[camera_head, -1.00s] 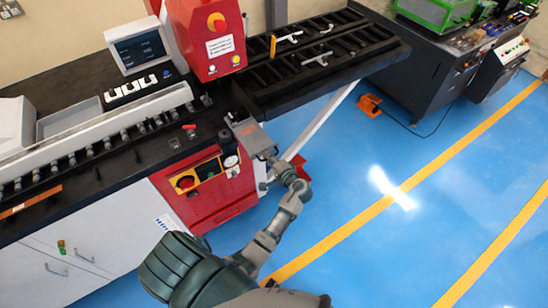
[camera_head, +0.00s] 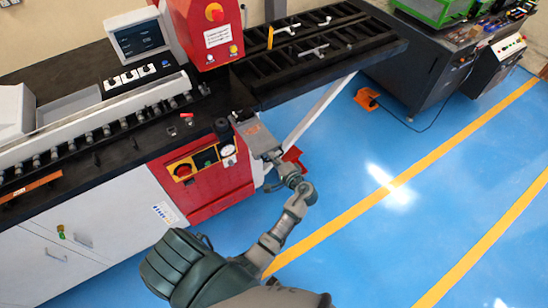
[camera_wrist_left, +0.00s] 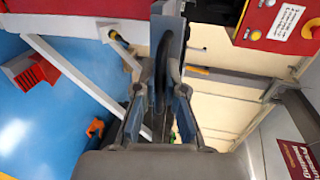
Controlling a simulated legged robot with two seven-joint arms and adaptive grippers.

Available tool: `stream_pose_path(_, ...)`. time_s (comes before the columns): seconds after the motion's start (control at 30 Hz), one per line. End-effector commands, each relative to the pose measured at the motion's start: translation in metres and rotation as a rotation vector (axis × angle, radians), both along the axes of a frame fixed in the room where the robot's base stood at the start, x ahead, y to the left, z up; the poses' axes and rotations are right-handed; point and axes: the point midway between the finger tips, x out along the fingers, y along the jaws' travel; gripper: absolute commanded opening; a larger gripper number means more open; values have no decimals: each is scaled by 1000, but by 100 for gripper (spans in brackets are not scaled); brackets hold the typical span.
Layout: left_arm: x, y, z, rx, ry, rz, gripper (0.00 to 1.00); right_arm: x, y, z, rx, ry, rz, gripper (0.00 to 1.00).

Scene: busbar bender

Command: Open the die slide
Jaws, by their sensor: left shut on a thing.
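The die slide appears to be the grey metal plate (camera_head: 257,138) that sticks out from the machine's front edge, below the red press head. My left gripper (camera_head: 274,158) is at its outer end, and the head view shows the fingers only small. In the left wrist view, my left gripper (camera_wrist_left: 163,95) is shut on a part of the slide, with a grey upright plate (camera_wrist_left: 167,22) and a dark rounded part between the fingers. The exact contact is partly hidden. My right gripper is in neither view.
The red press head (camera_head: 207,32) stands above the black worktop. A black slatted table (camera_head: 320,55) extends behind.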

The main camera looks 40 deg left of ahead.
Motion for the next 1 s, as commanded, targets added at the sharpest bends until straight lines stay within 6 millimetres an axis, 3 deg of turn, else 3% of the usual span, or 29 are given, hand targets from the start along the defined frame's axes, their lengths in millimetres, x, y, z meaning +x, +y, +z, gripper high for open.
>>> stream_pose_path(0.03,2,-1,-2,-4,1,-8,0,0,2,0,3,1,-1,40)
stream_pose_path(0.1,2,-1,-1,-3,0,-8,24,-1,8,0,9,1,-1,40)
stream_pose_path(0.17,2,-1,-1,-1,0,-7,35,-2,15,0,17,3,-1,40)
stream_pose_path(0.37,2,-3,1,1,-2,-6,35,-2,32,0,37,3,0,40)
stream_pose_path(0.57,-1,-8,2,3,-1,-5,35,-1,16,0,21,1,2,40)
stream_pose_path(1.0,-32,-83,17,-5,1,-6,35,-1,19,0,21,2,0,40)
